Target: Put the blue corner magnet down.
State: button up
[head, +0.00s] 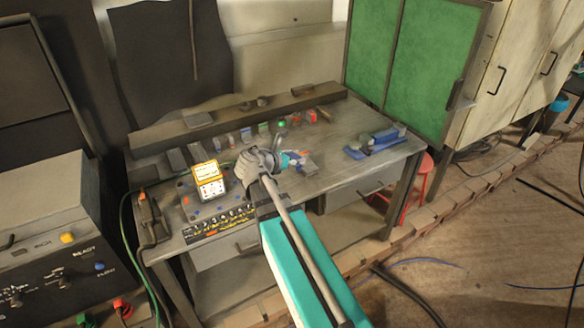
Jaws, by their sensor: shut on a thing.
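My arm reaches from the bottom of the head view over the workbench (335,178). My gripper (287,162) is over the middle of the bench top. It is shut on a small blue piece (295,157), which I take to be the blue corner magnet. The piece shows at the right side of the gripper, partly hidden by it. A small grey block (309,167) shows just right of the blue piece. Whether they touch, and how high the blue piece is above the bench top, I cannot tell.
A blue and grey tool (376,142) lies on the bench's right part. A yellow-and-white box (209,180) stands left of my gripper. A torch-like tool (148,215) is at the left edge. Bare bench top shows right of my gripper.

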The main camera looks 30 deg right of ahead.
jog(key=shift+w, duration=0.1)
jog(key=shift+w+d+r+n+t, duration=0.15)
jog(key=shift+w+n+t, duration=0.5)
jog(key=shift+w, duration=0.4)
jog(key=w+d+f+b, duration=0.1)
jog(key=w+f+b, duration=0.1)
jog(key=w, duration=0.1)
jog(key=w+d+f+b, duration=0.2)
jog(key=w+f+b, duration=0.1)
jog(key=w, duration=0.1)
jog(key=w+d+f+b, duration=0.1)
jog(key=w+f+b, duration=0.2)
jog(key=w, duration=0.1)
jog(key=shift+w+d+f, duration=0.2)
jog(key=shift+w+d, duration=0.05)
jog(key=shift+d, duration=0.1)
jog(key=shift+w+d+f+b, duration=0.15)
jog(key=shift+w+f+b, duration=0.2)
jog(key=shift+b, duration=0.05)
jog(key=shift+w+d+f+b, duration=0.15)
jog(key=shift+w+f+b, duration=0.25)
jog(key=shift+f+b, duration=1.6)
